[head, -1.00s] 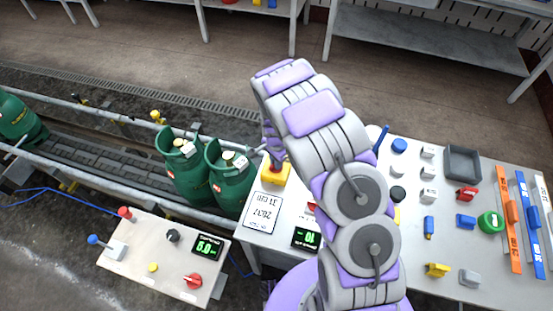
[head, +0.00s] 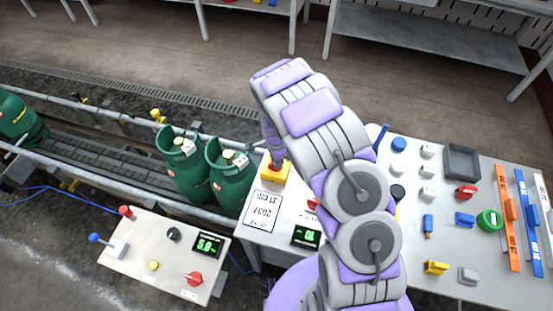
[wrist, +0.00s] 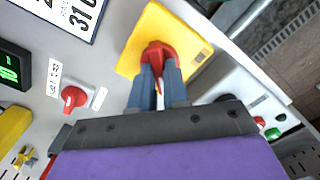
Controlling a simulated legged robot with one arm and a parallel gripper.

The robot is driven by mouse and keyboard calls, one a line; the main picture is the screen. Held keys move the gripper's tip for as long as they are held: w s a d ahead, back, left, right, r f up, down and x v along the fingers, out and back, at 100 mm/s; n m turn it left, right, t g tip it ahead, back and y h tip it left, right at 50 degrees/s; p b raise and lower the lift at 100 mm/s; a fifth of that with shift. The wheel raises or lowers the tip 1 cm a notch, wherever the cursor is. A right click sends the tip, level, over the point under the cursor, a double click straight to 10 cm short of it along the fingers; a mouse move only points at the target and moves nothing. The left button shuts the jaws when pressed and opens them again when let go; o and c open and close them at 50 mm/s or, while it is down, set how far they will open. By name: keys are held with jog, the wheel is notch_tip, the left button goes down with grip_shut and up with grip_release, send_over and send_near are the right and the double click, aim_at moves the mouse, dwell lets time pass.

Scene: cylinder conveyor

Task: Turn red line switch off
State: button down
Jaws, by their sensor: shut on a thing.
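A red rotary knob (wrist: 158,52) sits on a square yellow plate (wrist: 140,30) in the wrist view. The yellow plate also shows in the head view (head: 278,174), at the left end of the white table. My gripper (wrist: 158,76) is shut on the red knob, one grey-blue finger on each side; the fingers hide part of it. In the head view my arm covers much of the gripper. A smaller red switch (wrist: 72,97) on a white labelled base sits left of the yellow plate, clear of the fingers.
A printed card (head: 262,210) and a green-digit display (head: 306,236) lie near the plate. Green gas cylinders (head: 232,182) stand on the conveyor to the left. A separate control panel (head: 150,262) is at lower left. Several small parts and a grey tray (head: 462,160) occupy the table's right.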

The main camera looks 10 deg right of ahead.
jog(key=c, duration=1.1)
grip_release()
jog(key=shift+a, duration=0.2)
jog(key=shift+w+d+r, duration=0.1)
jog(key=shift+r, duration=0.45)
notch_tip(320, 180, up, 16)
jog(key=shift+r+p, duration=0.1)
jog(key=shift+p, duration=0.55)
